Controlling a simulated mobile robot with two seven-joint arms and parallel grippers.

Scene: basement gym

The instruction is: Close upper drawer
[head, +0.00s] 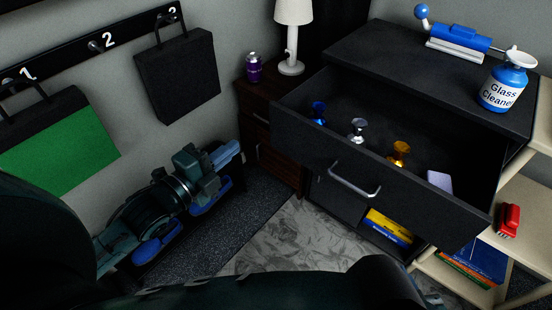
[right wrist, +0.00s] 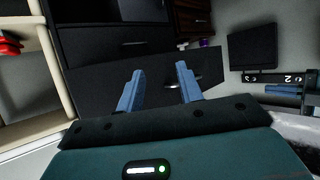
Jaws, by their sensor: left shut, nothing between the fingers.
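The upper drawer (head: 385,190) of the black dresser is pulled far out, its front tilted across the head view. Its silver handle (head: 355,182) is on the front panel. Inside are a blue, a silver and a gold trophy-like item and a pale block. The drawer front also shows in the right wrist view (right wrist: 100,75). My right gripper (right wrist: 157,78) is open and empty, its blue fingers pointing toward the drawer front; contact cannot be told. My left gripper (head: 230,152) is shut and empty, left of the dresser, apart from the drawer.
The dresser top (head: 385,50) holds a glass cleaner bottle (head: 503,85) and a blue device (head: 460,38). A brown nightstand (head: 270,110) with a lamp stands beside it. A pale shelf (head: 530,205) with a red object (head: 509,220) is at right.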

